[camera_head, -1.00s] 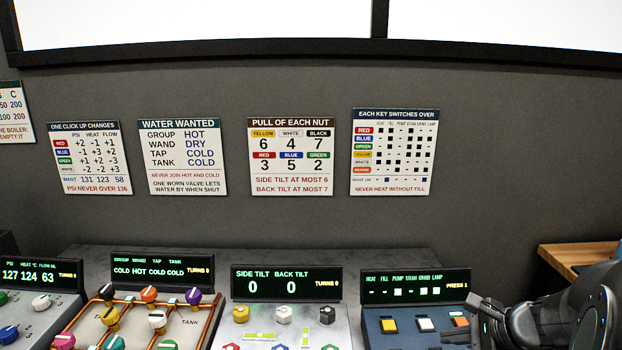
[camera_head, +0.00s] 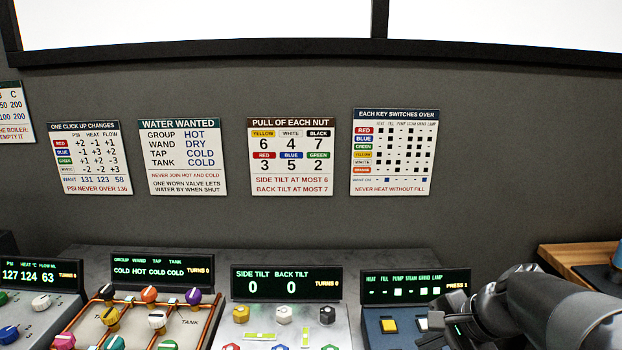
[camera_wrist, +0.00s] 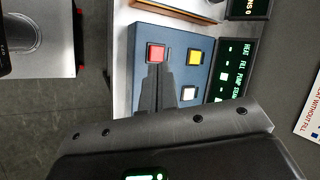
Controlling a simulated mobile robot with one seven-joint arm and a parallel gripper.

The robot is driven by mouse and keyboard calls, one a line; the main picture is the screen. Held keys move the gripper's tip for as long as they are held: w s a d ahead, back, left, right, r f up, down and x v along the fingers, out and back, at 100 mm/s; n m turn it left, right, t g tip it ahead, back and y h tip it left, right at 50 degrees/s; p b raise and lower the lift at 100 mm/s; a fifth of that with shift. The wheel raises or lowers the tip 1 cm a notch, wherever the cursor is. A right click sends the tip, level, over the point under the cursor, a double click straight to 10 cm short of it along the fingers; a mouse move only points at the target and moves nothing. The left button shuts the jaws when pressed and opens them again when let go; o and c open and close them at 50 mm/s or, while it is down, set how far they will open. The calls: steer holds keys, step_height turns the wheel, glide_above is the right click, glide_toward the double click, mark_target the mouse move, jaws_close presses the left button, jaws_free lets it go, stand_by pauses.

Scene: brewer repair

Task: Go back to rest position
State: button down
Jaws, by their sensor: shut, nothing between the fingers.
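My gripper shows in the wrist view (camera_wrist: 157,85), its dark fingers together with nothing between them. The fingertips overlap the lower edge of the red key (camera_wrist: 156,53) on the blue key panel (camera_wrist: 140,72); I cannot tell whether they touch it. The yellow key (camera_wrist: 195,57) and white key (camera_wrist: 190,93) are beside it. The fingertips are not clear there. The panel's display (camera_head: 415,284) reads PRESS 1.
To the left stand the nut panel with its tilt display (camera_head: 286,283), the valve panel with copper pipes (camera_head: 160,270) and a knob panel (camera_head: 40,302). Instruction cards (camera_head: 392,152) hang on the grey wall. A wooden surface (camera_head: 575,256) is at the right.

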steer(key=s+a+r+n+h, duration=0.3)
steer(key=s+a+n, duration=0.3)
steer(key=s+n, duration=0.4)
steer(key=n+h, duration=0.1)
steer(key=n, duration=0.1)
steer(key=shift+s+n+t+h, duration=0.3)
steer(key=shift+s+t+h, duration=0.1)
steer(key=c, duration=2.1)
jaws_free()
steer(key=shift+r, duration=0.1)
